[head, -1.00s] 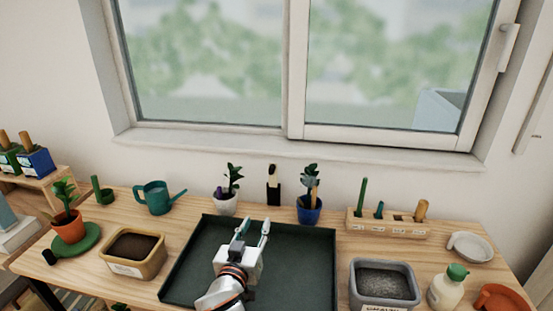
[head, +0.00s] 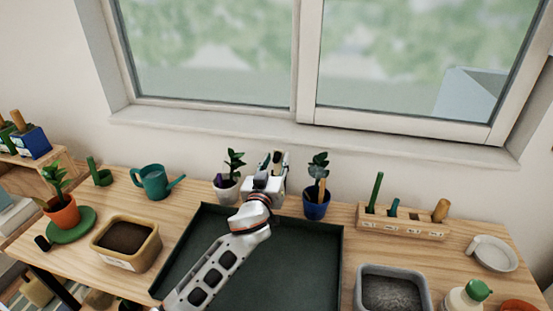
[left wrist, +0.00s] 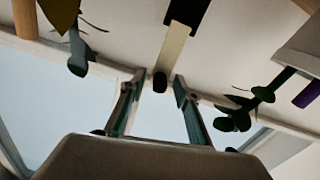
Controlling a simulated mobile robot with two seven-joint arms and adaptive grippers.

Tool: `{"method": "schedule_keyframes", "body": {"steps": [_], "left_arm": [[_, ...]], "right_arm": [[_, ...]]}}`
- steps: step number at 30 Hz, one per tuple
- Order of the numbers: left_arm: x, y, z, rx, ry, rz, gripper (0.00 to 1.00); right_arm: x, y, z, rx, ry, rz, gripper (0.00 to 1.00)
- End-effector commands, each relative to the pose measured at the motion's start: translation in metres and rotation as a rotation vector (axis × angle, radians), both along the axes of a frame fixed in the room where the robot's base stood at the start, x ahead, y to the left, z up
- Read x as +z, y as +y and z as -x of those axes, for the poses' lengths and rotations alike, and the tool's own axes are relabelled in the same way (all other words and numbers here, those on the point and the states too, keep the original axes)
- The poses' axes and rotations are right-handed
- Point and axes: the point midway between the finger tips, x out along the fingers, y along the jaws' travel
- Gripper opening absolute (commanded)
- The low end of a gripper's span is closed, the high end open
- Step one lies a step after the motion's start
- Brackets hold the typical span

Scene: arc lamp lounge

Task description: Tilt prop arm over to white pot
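The prop arm (head: 277,158) stands at the back of the table between two potted plants, mostly hidden behind my gripper in the head view. In the left wrist view the prop arm (left wrist: 173,48) is a pale upright bar with a dark tip, on a black base. My left gripper (left wrist: 160,80) is open, with a finger on either side of the dark tip; contact cannot be told. The white pot (head: 226,192), with a leafy plant and a purple item, stands just left of the gripper. It also shows in the left wrist view (left wrist: 304,48). My right gripper is not in view.
A blue pot (head: 316,206) with a plant stands just right of my gripper. A dark tray (head: 290,265) lies under my arm. A teal watering can (head: 153,182) is to the left, a wooden tool block (head: 400,224) to the right. The window is behind.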

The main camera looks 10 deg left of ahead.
Motion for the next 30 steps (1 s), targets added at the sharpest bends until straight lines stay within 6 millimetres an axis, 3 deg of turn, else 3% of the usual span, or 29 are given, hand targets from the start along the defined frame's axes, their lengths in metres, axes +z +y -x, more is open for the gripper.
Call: {"method": "schedule_keyframes", "body": {"steps": [12, 16, 30], "left_arm": [[-0.0003, 0.0004, -0.0103, 0.000, 0.001, 0.001, 0.32], [-0.0002, 0.0003, -0.0102, 0.000, 0.001, 0.001, 0.01], [0.0001, 0.0000, -0.0097, -0.005, -0.001, 0.038, 0.00]], "right_arm": [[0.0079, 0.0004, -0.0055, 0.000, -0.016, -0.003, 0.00], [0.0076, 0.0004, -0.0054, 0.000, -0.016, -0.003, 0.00], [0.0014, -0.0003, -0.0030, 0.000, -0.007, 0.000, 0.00]]}}
